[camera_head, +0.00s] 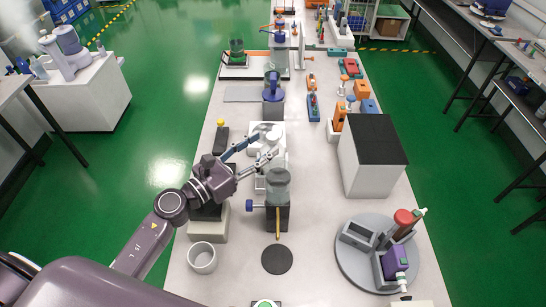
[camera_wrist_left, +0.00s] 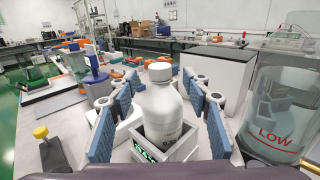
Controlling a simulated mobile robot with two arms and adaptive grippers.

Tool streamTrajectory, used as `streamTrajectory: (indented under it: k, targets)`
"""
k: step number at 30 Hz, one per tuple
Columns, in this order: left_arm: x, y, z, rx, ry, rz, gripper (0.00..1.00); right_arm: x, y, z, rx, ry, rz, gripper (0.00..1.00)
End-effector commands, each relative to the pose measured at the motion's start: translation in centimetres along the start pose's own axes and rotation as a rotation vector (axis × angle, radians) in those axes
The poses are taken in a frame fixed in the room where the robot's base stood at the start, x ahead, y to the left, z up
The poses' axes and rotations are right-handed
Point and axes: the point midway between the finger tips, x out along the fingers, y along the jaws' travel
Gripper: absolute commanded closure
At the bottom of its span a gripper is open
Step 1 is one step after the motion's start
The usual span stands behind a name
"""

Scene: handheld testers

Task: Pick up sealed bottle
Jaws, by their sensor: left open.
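The sealed bottle (camera_wrist_left: 166,105), white with a white cap, stands upright in a small white square holder (camera_wrist_left: 192,147) in the left wrist view. In the head view the white bottle (camera_head: 273,137) is at the middle of the bench, partly behind my left gripper. My left gripper (camera_head: 262,148) is open, its arm reaching in from the lower left. In the left wrist view its blue finger pads (camera_wrist_left: 162,112) are on either side of the bottle, with visible gaps. My right gripper is not in view.
A clear vessel marked LOW (camera_wrist_left: 278,110) stands close on the right in the left wrist view. In the head view there is a white cup (camera_head: 202,258), a black disc (camera_head: 277,260), a loaded grey round tray (camera_head: 350,279) and a black-topped white box (camera_head: 374,170).

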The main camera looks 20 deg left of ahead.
Motion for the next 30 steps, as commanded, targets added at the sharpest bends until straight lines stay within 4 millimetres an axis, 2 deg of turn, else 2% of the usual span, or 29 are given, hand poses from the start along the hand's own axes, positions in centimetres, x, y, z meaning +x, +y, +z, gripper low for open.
streamTrajectory:
  k: [3, 7, 12, 17, 27, 30]
  targets:
    - [2.0, 0.0, 0.7, -0.003, -0.003, 0.000, 0.56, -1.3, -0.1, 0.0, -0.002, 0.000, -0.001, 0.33]
    - [3.6, 0.0, 0.4, -0.002, -0.001, 0.001, 0.56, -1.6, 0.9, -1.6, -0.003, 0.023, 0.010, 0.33]
    - [4.2, 0.0, 0.1, 0.001, 0.001, -0.001, 0.56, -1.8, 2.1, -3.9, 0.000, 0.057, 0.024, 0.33]
    - [4.2, 0.0, 0.1, 0.001, 0.001, -0.001, 0.56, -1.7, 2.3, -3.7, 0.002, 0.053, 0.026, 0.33]
    - [4.2, 0.0, 0.1, 0.000, 0.000, -0.001, 0.93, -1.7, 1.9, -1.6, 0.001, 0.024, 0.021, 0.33]
    - [4.2, 0.0, 0.1, 0.000, 0.000, -0.001, 1.00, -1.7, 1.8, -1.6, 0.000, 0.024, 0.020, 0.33]
